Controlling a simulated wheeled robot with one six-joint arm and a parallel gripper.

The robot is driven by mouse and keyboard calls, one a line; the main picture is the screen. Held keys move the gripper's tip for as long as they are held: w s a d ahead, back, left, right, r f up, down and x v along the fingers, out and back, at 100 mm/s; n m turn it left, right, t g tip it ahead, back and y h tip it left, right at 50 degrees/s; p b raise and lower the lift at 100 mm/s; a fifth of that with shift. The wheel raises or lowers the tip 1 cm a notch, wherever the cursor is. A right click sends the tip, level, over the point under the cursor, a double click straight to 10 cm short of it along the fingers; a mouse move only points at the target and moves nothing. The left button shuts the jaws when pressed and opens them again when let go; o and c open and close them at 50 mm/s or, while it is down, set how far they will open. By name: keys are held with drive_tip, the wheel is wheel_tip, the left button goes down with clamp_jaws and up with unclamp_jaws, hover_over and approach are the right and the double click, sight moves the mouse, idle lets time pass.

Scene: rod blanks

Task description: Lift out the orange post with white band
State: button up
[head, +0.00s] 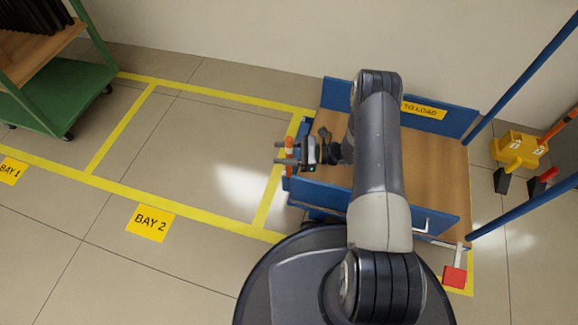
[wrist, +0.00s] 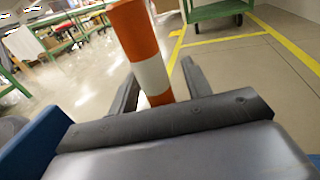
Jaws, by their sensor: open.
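The orange post with white band (head: 289,143) stands at the left end of the cart in the head view. In the wrist view the post (wrist: 134,32) rises, slightly tilted in the picture, between the two jaws, with its white band (wrist: 151,75) near jaw level. My gripper (head: 281,154) is open, with a jaw on each side of the post; it also shows in the wrist view (wrist: 158,82). A small gap shows to the right jaw; contact with the left jaw is hard to tell. The post's foot is hidden.
The cart has a wooden deck (head: 332,125), blue side boards (head: 440,122) and tall blue poles (head: 522,78). My arm crosses above it. A green trolley (head: 70,95) stands at far left. The yellow-marked floor bay between is clear. A yellow device (head: 518,148) is at right.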

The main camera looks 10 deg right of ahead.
drive_tip(key=c, duration=0.9)
drive_tip(key=shift+o, duration=0.2)
drive_tip(key=shift+r, duration=0.15)
wheel_tip(320, 180, up, 18)
drive_tip(key=p, duration=0.7)
